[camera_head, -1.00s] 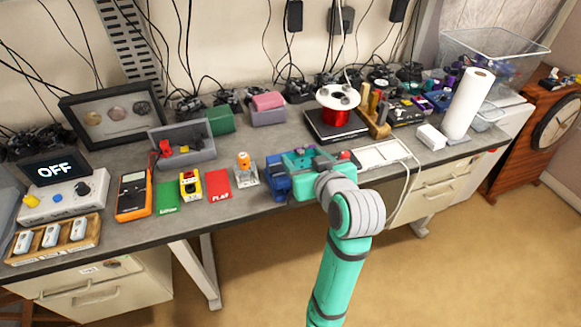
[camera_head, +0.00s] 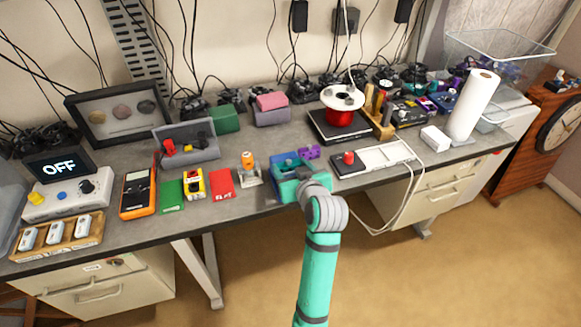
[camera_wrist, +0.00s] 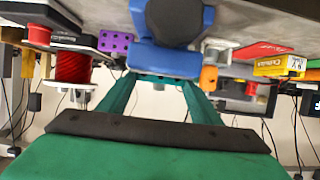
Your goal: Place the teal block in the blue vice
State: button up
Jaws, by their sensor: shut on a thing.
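The blue vice (camera_head: 271,181) stands near the front edge of the bench and is partly covered by my gripper (camera_head: 289,167). In the wrist view the blue vice (camera_wrist: 168,60), with a dark round part on it, fills the top centre directly at my fingertips (camera_wrist: 160,77). My teal fingers are closed in toward each other. The teal block is hard to tell from my same-coloured fingers and is mostly hidden between the fingertips. I cannot tell whether it sits between the vice jaws or touches them.
A purple perforated piece (camera_head: 309,152) lies just behind my gripper. A dark box with a red button (camera_head: 348,158) is to the right. An orange-topped clear stand (camera_head: 248,170) and a red card (camera_head: 221,183) are close on the left. A red spool (camera_head: 340,118) stands behind.

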jog(key=shift+f, duration=0.25)
jog(key=o, duration=1.2)
jog(key=shift+f, duration=0.15)
